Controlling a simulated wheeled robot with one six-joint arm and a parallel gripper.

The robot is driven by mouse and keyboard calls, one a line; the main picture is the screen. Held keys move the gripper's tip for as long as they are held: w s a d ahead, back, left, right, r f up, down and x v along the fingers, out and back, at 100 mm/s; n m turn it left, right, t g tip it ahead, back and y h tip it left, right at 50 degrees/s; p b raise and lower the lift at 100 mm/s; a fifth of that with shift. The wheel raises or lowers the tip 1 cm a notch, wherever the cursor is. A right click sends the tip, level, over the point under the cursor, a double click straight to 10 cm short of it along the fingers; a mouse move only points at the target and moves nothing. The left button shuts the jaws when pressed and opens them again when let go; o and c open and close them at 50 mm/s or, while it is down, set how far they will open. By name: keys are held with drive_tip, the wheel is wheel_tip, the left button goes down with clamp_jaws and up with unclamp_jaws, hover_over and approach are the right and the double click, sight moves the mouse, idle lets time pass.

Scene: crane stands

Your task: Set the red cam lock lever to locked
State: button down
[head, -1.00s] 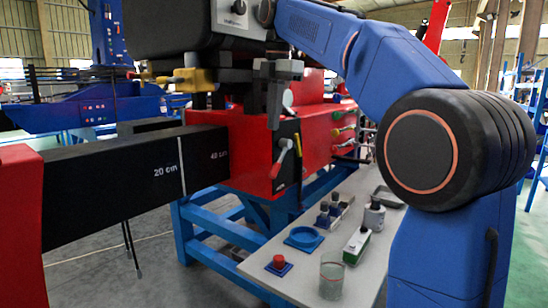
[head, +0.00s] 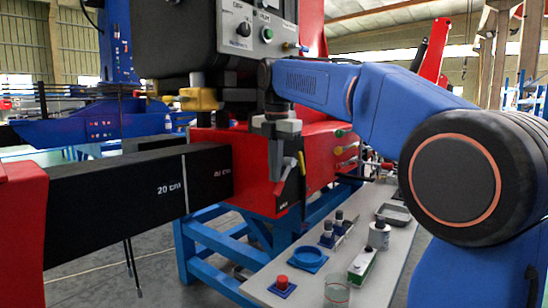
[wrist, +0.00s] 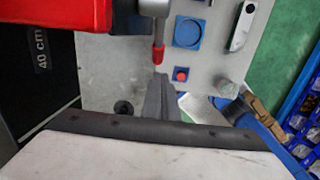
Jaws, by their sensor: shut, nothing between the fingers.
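The red cam lock lever (head: 287,170) is on the dark end plate of the red beam housing in the head view. It slants down to the left. In the wrist view a pale rod with a red tip (wrist: 158,54), which looks like this lever, hangs from the top edge. My gripper (head: 276,176) points down beside the lever, on its left in the head view, and partly overlaps it. In the wrist view the closed, empty fingers (wrist: 157,82) lie just below the red tip. I cannot tell whether they touch it.
The black beam (head: 120,188) with length marks runs left from the red housing (head: 245,165). A grey control box (head: 262,28) is above my gripper. Below right, a bench (head: 385,270) holds a red button (head: 282,282), a blue ring (head: 304,260), a glass and several bottles.

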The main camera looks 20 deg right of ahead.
sight(281, 185)
drive_tip(key=shift+w+d+f, duration=0.6)
drive_tip(key=shift+w+f, duration=0.2)
drive_tip(key=shift+f, duration=0.15)
drive_tip(key=shift+f+h, duration=0.3)
drive_tip(key=shift+h, duration=0.1)
drive_tip(key=shift+w+d+f+t+h, duration=0.1)
drive_tip(key=shift+d+f+t+h, duration=0.05)
drive_tip(key=shift+f+t+h, duration=0.35)
drive_tip(key=shift+w+d+f+t+h, duration=0.1)
drive_tip(key=shift+f+t+h, duration=0.35)
drive_tip(key=shift+t+h, duration=0.05)
drive_tip(key=shift+w+d+f+t+h, duration=0.35)
drive_tip(key=shift+d+f+t+h, duration=0.2)
drive_tip(key=shift+f+t+h, duration=0.4)
drive_tip(key=shift+w+d+f, duration=0.45)
drive_tip(key=shift+w+d, duration=0.1)
drive_tip(key=shift+d, duration=0.15)
